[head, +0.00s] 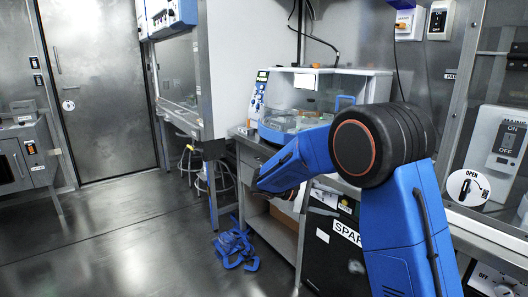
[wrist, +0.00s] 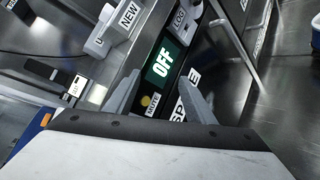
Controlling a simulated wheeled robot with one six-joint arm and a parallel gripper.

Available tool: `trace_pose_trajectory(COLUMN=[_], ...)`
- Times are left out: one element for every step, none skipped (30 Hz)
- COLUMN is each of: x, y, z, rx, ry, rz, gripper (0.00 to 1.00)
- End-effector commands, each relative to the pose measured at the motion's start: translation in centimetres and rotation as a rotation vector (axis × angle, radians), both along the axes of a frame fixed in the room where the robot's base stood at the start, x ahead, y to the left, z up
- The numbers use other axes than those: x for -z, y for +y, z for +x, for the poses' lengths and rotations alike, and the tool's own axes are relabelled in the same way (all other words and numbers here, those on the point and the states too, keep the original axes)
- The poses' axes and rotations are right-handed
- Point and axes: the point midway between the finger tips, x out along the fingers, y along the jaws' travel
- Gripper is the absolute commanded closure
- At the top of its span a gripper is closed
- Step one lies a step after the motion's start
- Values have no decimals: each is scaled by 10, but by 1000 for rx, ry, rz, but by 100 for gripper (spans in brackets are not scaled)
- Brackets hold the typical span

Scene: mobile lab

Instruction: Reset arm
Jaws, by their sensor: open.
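My blue arm (head: 398,215) rises at the right of the head view, bends at a dark round joint and reaches left. Its far end, with my gripper, is near the bench front, and the fingers are hardly visible there. In the wrist view my gripper (wrist: 160,95) shows two grey fingers spread apart with nothing between them. Beyond the fingers is a dark panel with a green OFF sign (wrist: 161,63). I cannot tell whether the fingers touch anything.
A bench carries a clear-fronted machine (head: 318,98) behind my arm. A black cabinet marked SPARE (head: 345,232) stands below. Blue pieces (head: 235,246) lie on the floor by the bench. A tall cabinet (head: 225,70) stands left of it. The floor (head: 120,245) at left is clear.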

Motion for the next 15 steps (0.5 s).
trace_pose_trajectory(x=[-7,-10,-12,-15,-17,-19,-21,-22,-24,-26,-27,-29,-30,-30,-32], y=[-11,-16,-23,-28,-33,-38,-43,-47,-52,-56,-59,-63,-67,-69,-73], z=[-12,-19,-29,-36,-43,-53,-60,-68,-78,-85,-93,-103,-110,-118,-128], rx=[16,25,35,44,51,62,69,77,88,94,102,111,118,124,131], ry=[-6,-6,-8,-11,-13,-16,-21,-24,-29,-34,-38,-45,-50,-56,-64], rz=[37,59,89,113,135,167,189,212,242,265,289,318,342,364,394], gripper=[51,51,51,51,51,51,51,51,51,51,51,51,51,51,51])
